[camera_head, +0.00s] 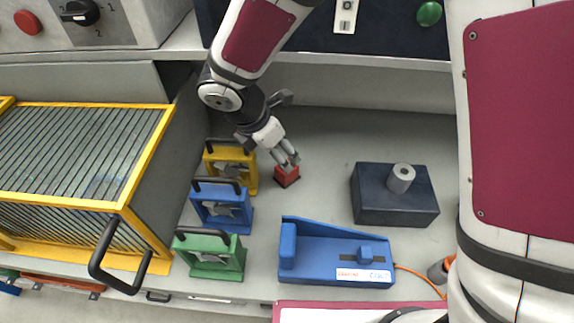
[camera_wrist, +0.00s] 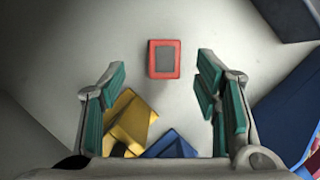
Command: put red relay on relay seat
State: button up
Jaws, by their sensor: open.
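The red relay (camera_head: 287,176) is a small red block on the grey bench, right of the yellow frame. In the wrist view the relay (camera_wrist: 165,59) shows a grey top with a red border. My gripper (camera_head: 289,159) is close to the relay in the head view, its fingertips covering part of it. In the wrist view my gripper (camera_wrist: 160,75) is open and empty, with the relay ahead between the lines of its fingers. No part is clearly marked as the relay seat; a blue fixture (camera_head: 330,250) with a raised block and a label stands at front right.
Yellow (camera_head: 250,177), blue (camera_head: 240,219) and green (camera_head: 236,262) handled frames stand in a row left of the relay. A dark blue block (camera_head: 372,207) with a grey cylinder (camera_head: 401,178) is at right. A yellow-edged slatted box (camera_head: 135,195) fills the left. Bench behind the relay is clear.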

aim_at(291, 163)
jog(key=shift+d+b+x, duration=0.15)
jog(key=shift+x, duration=1.75)
jog(key=shift+d+b+x, duration=0.15)
jog(key=shift+x, duration=1.7)
jog(key=shift+s+r, duration=0.1)
grip_shut()
jog(key=shift+r, duration=0.1)
jog(key=shift+r+p, duration=0.85)
jog(key=shift+r, duration=0.05)
notch_tip(291, 163, up, 5)
jog(key=p, duration=0.4)
jog(key=shift+s+r, duration=0.1)
jog(key=s+d, duration=0.4)
jog(key=s, duration=0.4)
jog(key=s+d+p, duration=0.1)
jog(key=s+d, duration=0.3)
jog(key=s, duration=0.4)
jog(key=shift+p, duration=0.3)
